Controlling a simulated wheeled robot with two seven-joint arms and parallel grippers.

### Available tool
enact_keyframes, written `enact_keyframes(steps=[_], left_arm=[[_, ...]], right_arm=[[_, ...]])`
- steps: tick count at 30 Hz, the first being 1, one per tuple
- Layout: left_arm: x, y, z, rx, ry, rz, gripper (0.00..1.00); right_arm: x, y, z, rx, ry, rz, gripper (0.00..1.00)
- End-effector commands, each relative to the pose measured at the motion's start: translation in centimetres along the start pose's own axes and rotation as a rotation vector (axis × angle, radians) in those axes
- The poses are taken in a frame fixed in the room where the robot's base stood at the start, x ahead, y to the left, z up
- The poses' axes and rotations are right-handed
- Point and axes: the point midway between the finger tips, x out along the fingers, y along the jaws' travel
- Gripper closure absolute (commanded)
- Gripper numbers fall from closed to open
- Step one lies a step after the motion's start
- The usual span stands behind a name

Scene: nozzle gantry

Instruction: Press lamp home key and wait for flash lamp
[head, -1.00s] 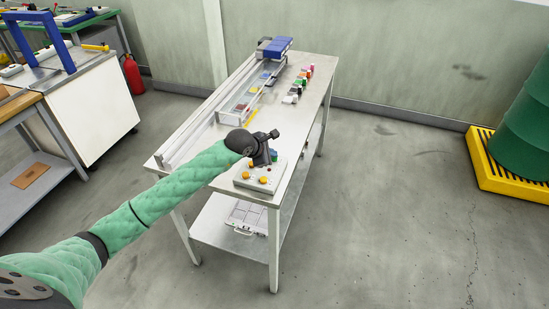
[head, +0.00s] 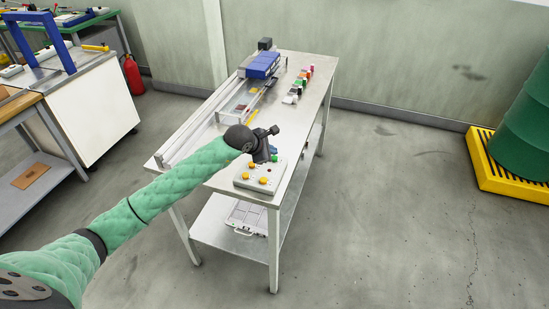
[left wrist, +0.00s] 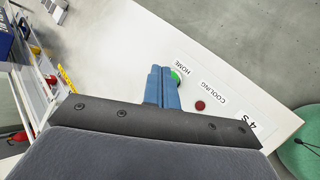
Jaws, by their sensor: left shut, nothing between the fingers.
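In the left wrist view the shut blue fingers (left wrist: 162,85) overlap a round green key or lamp (left wrist: 178,77) beside the HOME label. I cannot tell whether they touch it. A dark red light (left wrist: 200,106) by the COOLING label looks unlit. A blue carriage (head: 262,65) stands on the rail toward its far end.
The long gantry rail (head: 190,133) runs along the table's left side. Several small coloured bottles (head: 298,85) stand in a row at the right. A green drum on a yellow pallet (head: 483,165) is at far right. The floor right of the table is clear.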

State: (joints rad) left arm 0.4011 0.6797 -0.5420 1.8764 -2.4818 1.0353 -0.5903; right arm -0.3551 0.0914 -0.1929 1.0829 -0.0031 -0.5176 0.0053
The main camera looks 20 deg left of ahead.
Motion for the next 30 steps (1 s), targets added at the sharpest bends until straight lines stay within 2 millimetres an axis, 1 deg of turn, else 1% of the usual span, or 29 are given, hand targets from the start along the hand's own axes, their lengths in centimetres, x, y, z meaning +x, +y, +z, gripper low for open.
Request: enact_keyframes(steps=[8, 23, 30], left_arm=[[-0.6, 0.5, 0.5, 0.001, 0.000, 0.001, 1.00], [-3.3, 2.5, 2.4, 0.001, 0.000, 0.001, 1.00], [-3.5, 2.6, 2.5, 0.000, 0.000, 0.000, 1.00]], right_arm=[[-0.2, 0.0, 0.0, 0.000, 0.000, 0.000, 0.64], [-0.7, 0.0, -0.1, 0.000, 0.000, 0.000, 0.64], [-0.7, 0.0, -0.1, 0.000, 0.000, 0.000, 0.64]])
